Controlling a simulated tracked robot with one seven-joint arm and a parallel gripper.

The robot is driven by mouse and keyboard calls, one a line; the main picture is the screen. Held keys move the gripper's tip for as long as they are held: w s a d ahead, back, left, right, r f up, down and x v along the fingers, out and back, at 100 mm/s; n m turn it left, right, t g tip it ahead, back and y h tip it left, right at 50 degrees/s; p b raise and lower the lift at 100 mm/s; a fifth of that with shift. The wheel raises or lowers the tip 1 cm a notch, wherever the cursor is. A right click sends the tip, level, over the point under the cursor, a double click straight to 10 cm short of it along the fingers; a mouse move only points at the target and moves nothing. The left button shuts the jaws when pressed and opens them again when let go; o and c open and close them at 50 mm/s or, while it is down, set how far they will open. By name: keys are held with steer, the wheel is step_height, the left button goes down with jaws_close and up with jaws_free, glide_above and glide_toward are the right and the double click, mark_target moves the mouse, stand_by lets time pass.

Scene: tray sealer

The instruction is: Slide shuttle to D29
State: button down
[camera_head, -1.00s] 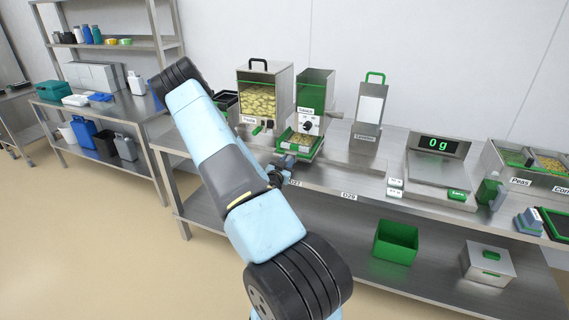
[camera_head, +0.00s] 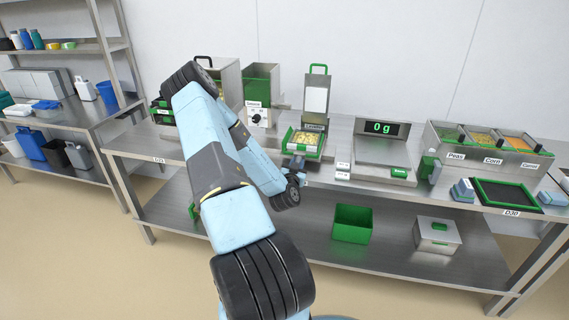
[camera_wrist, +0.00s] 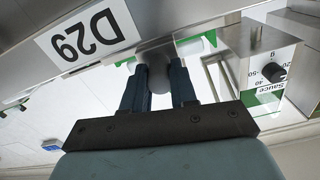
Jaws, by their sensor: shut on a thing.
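The green shuttle (camera_head: 318,155) carries a tray with yellowish food (camera_head: 306,143). It sits at the front of the bench, before the upright leaflet dispenser (camera_head: 316,97). My gripper (camera_head: 296,166) is at the shuttle's front side. In the wrist view my gripper (camera_wrist: 160,78) is shut on a grey round knob (camera_wrist: 158,54), with green of the shuttle just beyond it. The D29 label (camera_wrist: 88,38) is on the bench edge just left of the fingers in that upside-down view.
The sauce dispenser (camera_head: 262,92) stands left of the shuttle, and also shows in the wrist view (camera_wrist: 265,72). The scale (camera_head: 382,168) reads 0 g to the right. A green bin (camera_head: 352,223) stands on the lower shelf.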

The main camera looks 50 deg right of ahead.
steer(key=shift+s+d+f, duration=0.1)
steer(key=shift+s+d, duration=0.1)
steer(key=shift+s, duration=0.4)
steer(key=shift+s+d+f, duration=0.1)
steer(key=shift+s+d, duration=0.1)
steer(key=shift+s, duration=0.4)
steer(key=c, duration=0.9)
jaws_free()
steer(key=shift+d+r, duration=0.1)
steer(key=shift+r, duration=0.05)
